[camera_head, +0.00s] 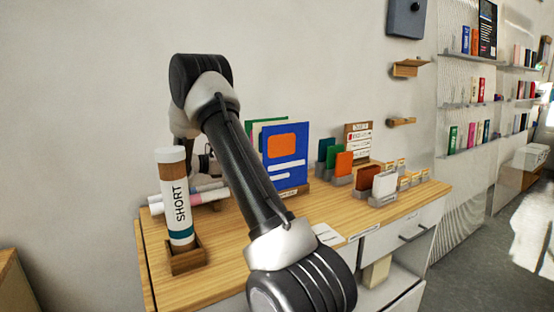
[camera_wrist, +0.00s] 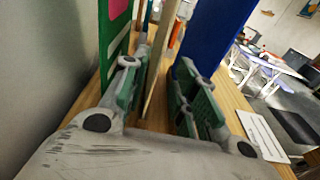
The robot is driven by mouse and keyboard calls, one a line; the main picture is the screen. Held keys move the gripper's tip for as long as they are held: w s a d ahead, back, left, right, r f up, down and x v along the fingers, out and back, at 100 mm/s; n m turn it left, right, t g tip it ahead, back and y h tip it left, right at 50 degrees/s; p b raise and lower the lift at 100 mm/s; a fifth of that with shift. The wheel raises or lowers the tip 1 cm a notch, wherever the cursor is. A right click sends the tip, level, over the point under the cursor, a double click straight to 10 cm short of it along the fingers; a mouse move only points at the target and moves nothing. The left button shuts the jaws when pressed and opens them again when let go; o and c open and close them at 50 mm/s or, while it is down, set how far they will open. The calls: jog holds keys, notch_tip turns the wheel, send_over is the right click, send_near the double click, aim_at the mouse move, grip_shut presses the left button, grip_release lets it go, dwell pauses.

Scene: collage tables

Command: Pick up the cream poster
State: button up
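In the wrist view the cream poster (camera_wrist: 158,75) stands upright, seen edge-on as a thin tan panel. My gripper (camera_wrist: 160,92) is open, one finger on each side of the panel, with gaps showing on both sides. A green poster (camera_wrist: 116,42) with a pink patch stands to the left, beside the left finger. A blue poster (camera_wrist: 215,38) stands to the right, close to the right finger. In the head view the blue poster (camera_head: 298,172) faces out with an orange patch, the green poster (camera_head: 254,128) behind it. My arm hides most of my gripper there, and I cannot clearly make out the cream poster.
A white tube marked SHORT (camera_head: 175,200) stands in a wooden holder (camera_head: 188,258) at the table's left. Rolled tubes (camera_head: 208,196) lie behind it. Small coloured cards in holders (camera_head: 367,178) and a sign (camera_head: 358,140) stand to the right. The wall is close behind.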

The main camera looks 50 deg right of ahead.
jog(key=s+d+f+h, duration=0.1)
jog(key=s+d, duration=0.1)
jog(key=d, duration=0.8)
jog(key=shift+s+d+n+h, duration=0.25)
jog(key=shift+n+h, duration=0.05)
grip_shut()
